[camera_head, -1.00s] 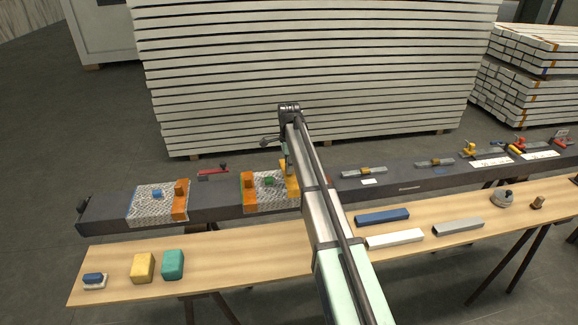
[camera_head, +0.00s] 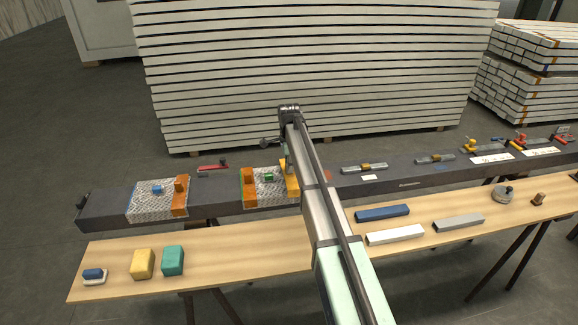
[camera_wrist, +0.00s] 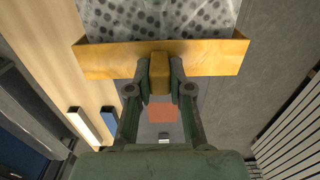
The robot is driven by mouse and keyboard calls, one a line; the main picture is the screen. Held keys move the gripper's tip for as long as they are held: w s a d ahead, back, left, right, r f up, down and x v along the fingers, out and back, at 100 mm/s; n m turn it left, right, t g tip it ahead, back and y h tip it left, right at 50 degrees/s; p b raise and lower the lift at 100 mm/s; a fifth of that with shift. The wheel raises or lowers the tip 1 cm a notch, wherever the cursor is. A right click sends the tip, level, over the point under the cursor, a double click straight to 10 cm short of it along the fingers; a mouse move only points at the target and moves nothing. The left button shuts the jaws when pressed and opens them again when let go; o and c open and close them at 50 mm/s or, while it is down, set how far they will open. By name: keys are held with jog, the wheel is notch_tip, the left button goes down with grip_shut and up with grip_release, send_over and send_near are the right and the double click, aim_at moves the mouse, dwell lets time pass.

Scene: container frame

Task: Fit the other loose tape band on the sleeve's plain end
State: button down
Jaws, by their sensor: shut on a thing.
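The sleeve (camera_head: 267,201), grey with a dotted pattern and a green knob, wraps the dark beam left of my arm. An orange band (camera_head: 249,190) with an upright tab sits at its left end. A yellow-orange band (camera_head: 293,190) is at its right end, partly hidden by my arm. In the wrist view my gripper (camera_wrist: 160,75) is shut on the tab of this band (camera_wrist: 110,60). The band lies across the beam at the edge of the dotted sleeve (camera_wrist: 160,18). I cannot tell whether it is fully seated.
Another dotted sleeve (camera_head: 150,202), with an orange band at its right end, is farther left on the beam (camera_head: 230,212). A red patch (camera_wrist: 163,113) lies on the beam beside the band. The wooden bench (camera_head: 215,265) in front holds blocks and bars. Stacked white panels (camera_head: 300,70) stand behind.

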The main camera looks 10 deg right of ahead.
jog(key=shift+f+b, duration=0.4)
jog(key=shift+f, duration=0.75)
jog(key=c, duration=1)
grip_release()
jog(key=shift+r, duration=0.1)
notch_tip(320, 180, up, 12)
jog(key=shift+f, duration=0.1)
